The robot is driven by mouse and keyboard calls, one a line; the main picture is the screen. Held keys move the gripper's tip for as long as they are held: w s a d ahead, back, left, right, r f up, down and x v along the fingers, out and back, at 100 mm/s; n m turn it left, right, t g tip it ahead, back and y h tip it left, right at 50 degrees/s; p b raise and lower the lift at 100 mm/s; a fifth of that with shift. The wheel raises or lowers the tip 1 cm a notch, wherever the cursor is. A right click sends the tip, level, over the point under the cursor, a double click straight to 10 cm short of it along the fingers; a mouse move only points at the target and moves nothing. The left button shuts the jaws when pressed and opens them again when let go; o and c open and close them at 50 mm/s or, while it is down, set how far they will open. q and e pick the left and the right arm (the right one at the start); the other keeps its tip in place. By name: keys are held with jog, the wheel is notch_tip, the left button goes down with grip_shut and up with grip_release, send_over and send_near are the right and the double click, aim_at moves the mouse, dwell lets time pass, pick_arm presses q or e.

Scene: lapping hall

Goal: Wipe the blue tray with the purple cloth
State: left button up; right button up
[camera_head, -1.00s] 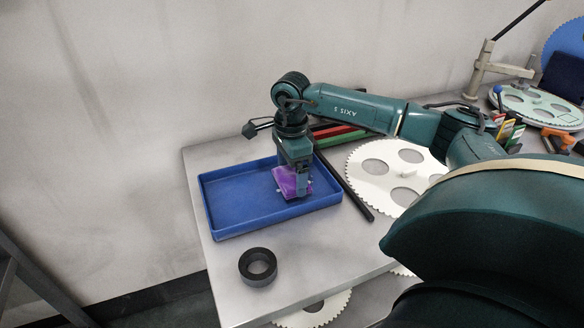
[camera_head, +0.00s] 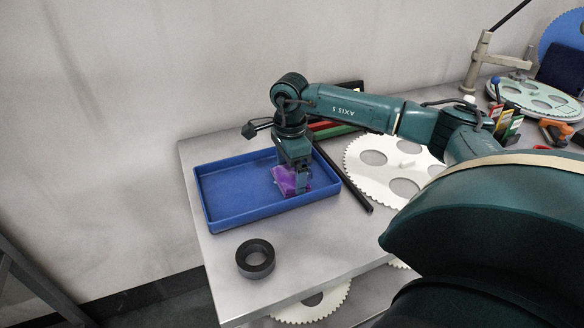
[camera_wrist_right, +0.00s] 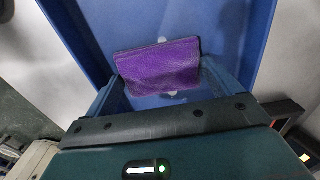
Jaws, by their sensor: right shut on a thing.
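The blue tray (camera_head: 235,187) lies on the grey table near its left end. My right gripper (camera_head: 302,184) reaches down into the right part of the tray and is shut on the purple cloth (camera_head: 285,180). In the right wrist view the folded purple cloth (camera_wrist_right: 158,68) sits between the two fingers of my right gripper (camera_wrist_right: 165,82), over the blue tray floor (camera_wrist_right: 140,22). Whether the cloth touches the floor is hard to tell. Pale spots show on the tray floor beside the cloth. My left gripper is not in view.
A black ring (camera_head: 255,258) stands in front of the tray. A black bar (camera_head: 345,182) lies close to its right side, with a white toothed disc (camera_head: 375,185) beyond. Red and green pieces (camera_head: 335,131) lie behind my wrist. A wall stands behind the table.

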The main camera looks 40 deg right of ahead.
jog(key=shift+w+a+r+p, duration=0.1)
jog(key=shift+a+r+p, duration=0.1)
jog(key=shift+r+p, duration=0.3)
jog(key=shift+w+a+r+p, duration=0.1)
jog(key=shift+a+r+p, duration=0.05)
jog(key=shift+r, duration=0.5)
jog(key=shift+s+d+r+p, duration=0.15)
jog(key=shift+s+r+p, duration=0.05)
jog(key=shift+r+p, duration=0.95)
jog(key=shift+r, duration=0.35)
jog(key=shift+r+p, duration=1.05)
jog(key=shift+r, duration=0.4)
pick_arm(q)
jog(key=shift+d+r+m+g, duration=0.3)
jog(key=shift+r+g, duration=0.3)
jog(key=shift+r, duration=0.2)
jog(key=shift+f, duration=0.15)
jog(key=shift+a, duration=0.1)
pick_arm(e)
jog(key=shift+f, duration=0.1)
